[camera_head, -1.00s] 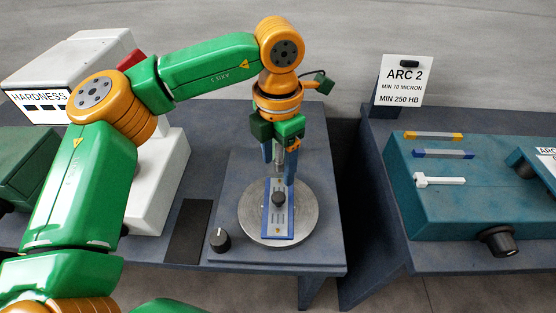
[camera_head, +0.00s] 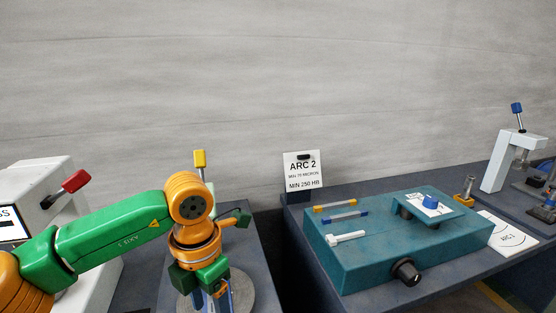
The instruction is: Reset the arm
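My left arm, green and orange, comes in from the left. Its gripper (camera_head: 217,298) points down over the round metal disc (camera_head: 241,292) at the lower edge of the view. The fingers are cut off by the picture's bottom edge, so whether they are open or shut is unclear. A post with a yellow top (camera_head: 200,160) stands behind my wrist. My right gripper is not in view.
A teal bender box (camera_head: 375,262) with a black knob (camera_head: 407,272) stands on the right bench. An ARC 2 sign (camera_head: 303,172) stands behind it. A white machine with a red lever (camera_head: 73,182) is at left. A grey clamp (camera_head: 505,160) stands far right.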

